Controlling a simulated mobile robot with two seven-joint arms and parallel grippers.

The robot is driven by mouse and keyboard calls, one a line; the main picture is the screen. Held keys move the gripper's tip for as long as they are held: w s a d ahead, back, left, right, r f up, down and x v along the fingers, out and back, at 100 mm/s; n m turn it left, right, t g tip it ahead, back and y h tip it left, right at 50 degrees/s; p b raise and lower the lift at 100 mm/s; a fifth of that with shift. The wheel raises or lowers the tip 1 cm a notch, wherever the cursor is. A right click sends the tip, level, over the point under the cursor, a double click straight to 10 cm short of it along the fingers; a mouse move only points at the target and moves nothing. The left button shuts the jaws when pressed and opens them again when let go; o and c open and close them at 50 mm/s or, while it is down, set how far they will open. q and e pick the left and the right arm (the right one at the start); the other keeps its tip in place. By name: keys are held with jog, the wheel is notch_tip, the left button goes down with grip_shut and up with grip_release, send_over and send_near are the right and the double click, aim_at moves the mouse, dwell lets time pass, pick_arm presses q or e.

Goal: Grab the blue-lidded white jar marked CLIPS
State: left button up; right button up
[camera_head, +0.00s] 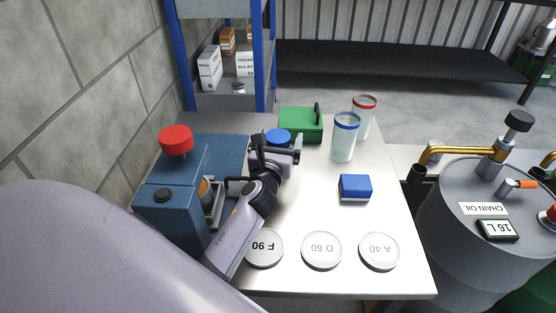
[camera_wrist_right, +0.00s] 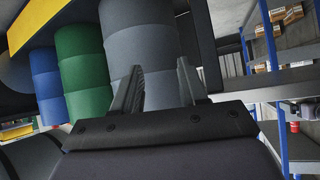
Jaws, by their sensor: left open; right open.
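A round blue lid (camera_head: 278,136) shows at the back of the bench, just beyond my left gripper. The body below it is mostly hidden by the gripper, and no CLIPS marking can be read. My left gripper (camera_head: 279,151) is open, reaching over the bench from the left, close in front of the lid; whether it touches the jar cannot be told. My right gripper (camera_wrist_right: 160,88) is open and empty in the right wrist view, away from the bench, facing drums.
Beside the lid stands a green box (camera_head: 301,124). Two clear tumblers, blue-rimmed (camera_head: 345,140) and red-rimmed (camera_head: 364,118), stand to its right. A blue block (camera_head: 355,188) and three marked discs (camera_head: 322,250) lie nearer. A blue machine (camera_head: 175,205) stands left; a grey drum (camera_head: 480,235) right.

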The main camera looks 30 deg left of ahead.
pick_arm(q)
jog(key=shift+w+a, duration=0.3)
jog(key=shift+w, duration=0.25)
jog(key=shift+r, duration=0.1)
jog(key=c, duration=1.6)
jog(key=shift+o, duration=0.2)
jog(key=shift+r, duration=0.15)
